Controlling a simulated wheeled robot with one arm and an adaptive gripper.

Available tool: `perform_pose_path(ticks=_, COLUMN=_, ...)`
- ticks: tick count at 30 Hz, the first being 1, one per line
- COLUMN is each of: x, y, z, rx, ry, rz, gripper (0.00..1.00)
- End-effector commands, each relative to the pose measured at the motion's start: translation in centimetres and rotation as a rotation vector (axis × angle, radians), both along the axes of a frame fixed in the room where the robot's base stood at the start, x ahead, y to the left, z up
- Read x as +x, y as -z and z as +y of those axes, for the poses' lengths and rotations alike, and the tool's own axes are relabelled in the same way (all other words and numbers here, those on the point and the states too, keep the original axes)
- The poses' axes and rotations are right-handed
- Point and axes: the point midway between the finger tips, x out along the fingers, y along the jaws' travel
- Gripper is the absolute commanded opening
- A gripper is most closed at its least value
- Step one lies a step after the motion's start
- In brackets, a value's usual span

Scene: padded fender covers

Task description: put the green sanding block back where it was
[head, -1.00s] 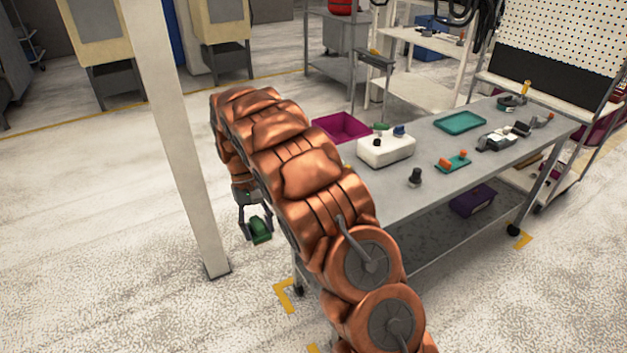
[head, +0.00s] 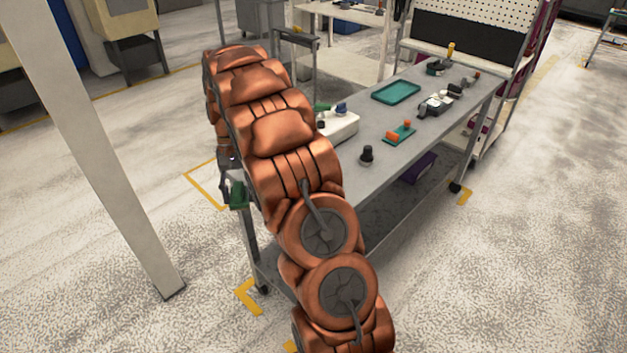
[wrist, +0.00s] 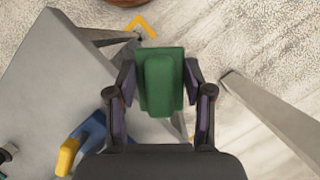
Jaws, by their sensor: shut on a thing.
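The green sanding block (head: 238,196) is held in my gripper (head: 231,190) at the left end of the grey workbench (head: 390,172). My arm partly hides it in the head view. In the wrist view, the green block (wrist: 160,82) sits between the two fingers of my gripper (wrist: 160,75), which is shut on it. Under the block I see floor and the workbench edge (wrist: 60,70). The block appears beside the bench, not over the middle of its top. I cannot tell which place on the bench it came from.
A white box (head: 340,127) carries small items, partly behind my arm. A dark knob (head: 367,155), a teal tray (head: 396,92) and a small orange-topped tray (head: 402,133) lie on the bench. A white post (head: 100,150) stands left. A blue-and-yellow item (wrist: 85,140) is near the gripper.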

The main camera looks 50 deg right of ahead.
Motion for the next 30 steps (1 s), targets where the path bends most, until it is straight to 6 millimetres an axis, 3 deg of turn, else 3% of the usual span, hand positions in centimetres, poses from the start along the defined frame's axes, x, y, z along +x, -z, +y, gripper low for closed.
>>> perform_pose_path(ticks=1, x=-0.9, y=0.1, z=-2.2, rx=0.001, ry=0.097, rz=-0.003, gripper=0.19)
perform_pose_path(ticks=6, x=-4.2, y=-0.4, z=-8.6, rx=0.007, ry=0.417, rz=-0.006, gripper=0.19)
perform_pose_path(ticks=12, x=-8.0, y=-0.8, z=-14.0, rx=0.024, ry=0.717, rz=0.0, gripper=0.19)
perform_pose_path(ticks=18, x=-10.2, y=-1.1, z=-16.5, rx=0.036, ry=0.876, rz=0.005, gripper=0.19)
perform_pose_path(ticks=30, x=-10.7, y=-1.2, z=-16.9, rx=0.038, ry=0.907, rz=0.007, gripper=0.19)
